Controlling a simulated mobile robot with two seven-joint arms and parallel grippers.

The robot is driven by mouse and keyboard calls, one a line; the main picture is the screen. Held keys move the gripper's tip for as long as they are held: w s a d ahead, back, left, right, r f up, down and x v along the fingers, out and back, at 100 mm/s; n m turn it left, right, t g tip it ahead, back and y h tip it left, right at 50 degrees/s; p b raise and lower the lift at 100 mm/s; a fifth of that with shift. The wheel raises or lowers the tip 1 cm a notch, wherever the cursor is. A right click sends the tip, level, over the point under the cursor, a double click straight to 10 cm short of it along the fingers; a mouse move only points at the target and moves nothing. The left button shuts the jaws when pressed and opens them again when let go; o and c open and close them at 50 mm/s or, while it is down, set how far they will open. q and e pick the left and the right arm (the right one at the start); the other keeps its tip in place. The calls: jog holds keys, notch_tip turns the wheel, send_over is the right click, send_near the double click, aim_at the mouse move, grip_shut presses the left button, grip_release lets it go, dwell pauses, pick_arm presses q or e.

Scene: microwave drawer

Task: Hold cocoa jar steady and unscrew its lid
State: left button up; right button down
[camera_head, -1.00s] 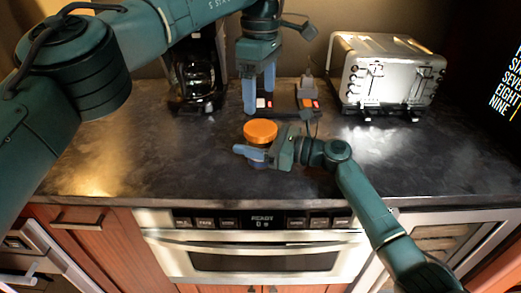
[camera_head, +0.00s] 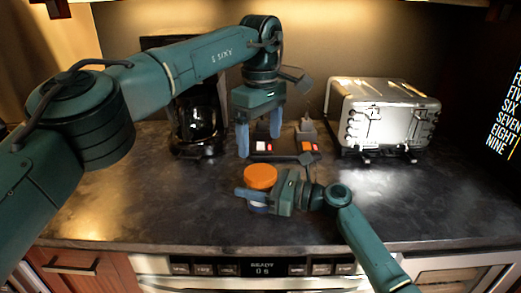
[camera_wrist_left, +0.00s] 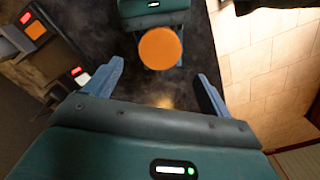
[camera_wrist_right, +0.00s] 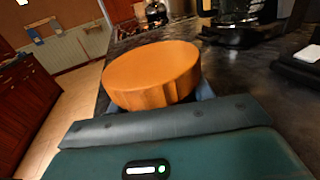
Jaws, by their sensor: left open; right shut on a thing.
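The cocoa jar stands on the dark counter with its round orange lid (camera_head: 261,176) on top. Its pale body (camera_head: 258,209) shows only a little below my right gripper. My right gripper (camera_head: 252,195) comes from the right and is shut on the jar just under the lid. In the right wrist view the lid (camera_wrist_right: 152,76) fills the middle and hides most of the fingers. My left gripper (camera_head: 259,146) is open and empty, pointing down above and behind the lid. In the left wrist view the lid (camera_wrist_left: 160,48) appears beyond the two spread fingers, apart from them.
A coffee maker (camera_head: 197,125) stands at the back left, and a silver toaster (camera_head: 385,115) at the back right. A small dark item with red and orange parts (camera_head: 285,150) lies behind the jar. The oven front (camera_head: 250,268) is below the counter edge. The left counter is clear.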

aim_at(261, 172)
pick_arm(q)
jog(key=m, duration=1)
jog(key=shift+f, duration=3.95)
jog(key=shift+c, duration=0.3)
